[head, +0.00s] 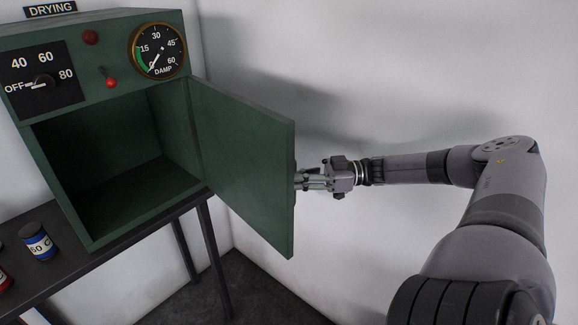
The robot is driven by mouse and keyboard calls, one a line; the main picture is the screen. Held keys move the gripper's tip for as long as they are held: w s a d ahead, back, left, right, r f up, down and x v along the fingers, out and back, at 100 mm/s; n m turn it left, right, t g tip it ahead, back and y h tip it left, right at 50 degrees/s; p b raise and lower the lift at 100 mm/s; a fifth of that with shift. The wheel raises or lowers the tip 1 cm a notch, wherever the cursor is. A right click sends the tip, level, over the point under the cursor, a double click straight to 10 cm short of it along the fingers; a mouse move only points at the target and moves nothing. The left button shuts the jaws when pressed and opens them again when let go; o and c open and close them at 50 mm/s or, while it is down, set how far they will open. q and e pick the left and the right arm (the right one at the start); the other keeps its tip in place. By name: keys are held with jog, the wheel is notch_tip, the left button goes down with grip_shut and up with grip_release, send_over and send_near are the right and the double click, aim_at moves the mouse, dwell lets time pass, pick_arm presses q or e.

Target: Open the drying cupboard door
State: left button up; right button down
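The green drying cupboard (100,115) stands on a dark table at the left in the head view. Its door (246,160) is hinged on the right side and stands wide open, swung out to the right. The inside of the cupboard looks empty and dark. My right gripper (303,179) is at the outer edge of the door, reaching in from the right. Its fingertips are partly hidden by the door, and I cannot tell whether they grip anything. My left gripper is not in view.
A dial marked OFF, 40, 60, 80 (42,82), a red switch (110,82) and a DAMP gauge (158,51) are on the cupboard front. A blue jar (38,243) and part of a red one (5,280) stand on the table (130,242). White walls lie behind.

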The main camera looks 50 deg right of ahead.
jog(key=shift+r, duration=0.1)
jog(key=c, duration=1.7)
grip_release()
jog(key=shift+w, duration=0.1)
jog(key=shift+o, duration=0.2)
jog(key=v, duration=1.2)
